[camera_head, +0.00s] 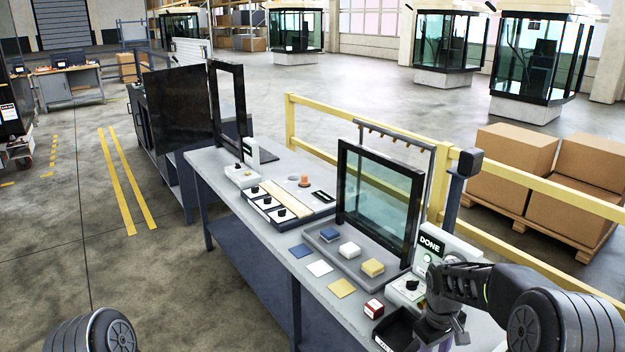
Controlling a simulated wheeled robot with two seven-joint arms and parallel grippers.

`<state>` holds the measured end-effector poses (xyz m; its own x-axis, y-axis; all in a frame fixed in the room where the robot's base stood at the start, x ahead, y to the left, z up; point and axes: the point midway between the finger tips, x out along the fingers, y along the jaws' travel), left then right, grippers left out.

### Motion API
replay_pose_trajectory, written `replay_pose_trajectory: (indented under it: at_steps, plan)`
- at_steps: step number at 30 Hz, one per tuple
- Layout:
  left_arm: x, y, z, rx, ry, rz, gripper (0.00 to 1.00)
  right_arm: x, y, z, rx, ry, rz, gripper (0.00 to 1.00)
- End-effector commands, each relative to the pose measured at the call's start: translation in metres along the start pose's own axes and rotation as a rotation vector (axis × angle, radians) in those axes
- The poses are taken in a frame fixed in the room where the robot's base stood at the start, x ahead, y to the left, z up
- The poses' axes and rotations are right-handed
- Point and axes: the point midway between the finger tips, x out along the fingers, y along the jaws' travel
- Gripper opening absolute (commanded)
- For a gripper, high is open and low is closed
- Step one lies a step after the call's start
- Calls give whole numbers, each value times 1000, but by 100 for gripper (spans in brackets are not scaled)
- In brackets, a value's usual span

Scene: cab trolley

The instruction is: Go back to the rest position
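My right arm comes in from the lower right, and its gripper (440,335) hangs over the near right end of the workbench (225,180), beside a black tray (396,330). I cannot tell whether its fingers are open or shut. Only a rounded dark part of my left arm shows at the bottom left. My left gripper is out of view.
On the bench stand a framed glass pane (380,200), a grey tray (340,262) with coloured blocks, a red-and-white box (373,309) and a DONE box (440,245). A yellow railing (540,190) runs behind. The floor at left (60,240) is clear.

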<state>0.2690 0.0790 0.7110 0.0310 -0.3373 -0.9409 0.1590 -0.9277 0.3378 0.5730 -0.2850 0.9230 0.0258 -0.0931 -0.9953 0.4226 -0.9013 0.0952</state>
Motion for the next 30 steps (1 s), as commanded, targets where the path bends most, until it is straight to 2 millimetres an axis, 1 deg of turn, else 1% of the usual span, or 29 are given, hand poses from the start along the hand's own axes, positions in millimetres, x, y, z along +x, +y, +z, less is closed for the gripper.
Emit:
replay_pose_trajectory:
  at_steps: [1,2,3,5,6,8,9,11,12,14,15,18,21,24,26,30]
  plan:
    - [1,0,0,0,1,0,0,15,-13,-4,17,30,-16,40]
    - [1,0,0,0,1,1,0,25,-22,-8,32,55,-26,40]
    - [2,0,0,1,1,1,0,40,-36,-11,55,88,-43,40]
    - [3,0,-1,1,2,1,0,64,-60,-15,99,139,-76,40]
    - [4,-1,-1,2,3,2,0,82,-81,-15,136,174,-106,40]
    - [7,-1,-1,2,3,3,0,112,-118,-8,210,222,-157,40]
    - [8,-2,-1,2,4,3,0,131,-144,2,266,246,-194,40]
    - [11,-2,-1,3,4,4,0,156,-184,22,353,270,-247,40]
    - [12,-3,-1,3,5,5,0,169,-208,39,410,275,-278,40]
    - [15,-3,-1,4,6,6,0,184,-242,68,484,265,-318,40]
    - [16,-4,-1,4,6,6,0,190,-261,88,521,251,-340,40]
    - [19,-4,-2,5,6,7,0,199,-301,133,571,192,-384,40]
    - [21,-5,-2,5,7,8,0,201,-326,164,579,123,-418,40]
    - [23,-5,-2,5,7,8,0,205,-339,180,584,83,-442,40]
    - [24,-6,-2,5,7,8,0,209,-340,183,597,73,-446,40]
    - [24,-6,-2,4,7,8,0,208,-338,182,598,75,-445,40]
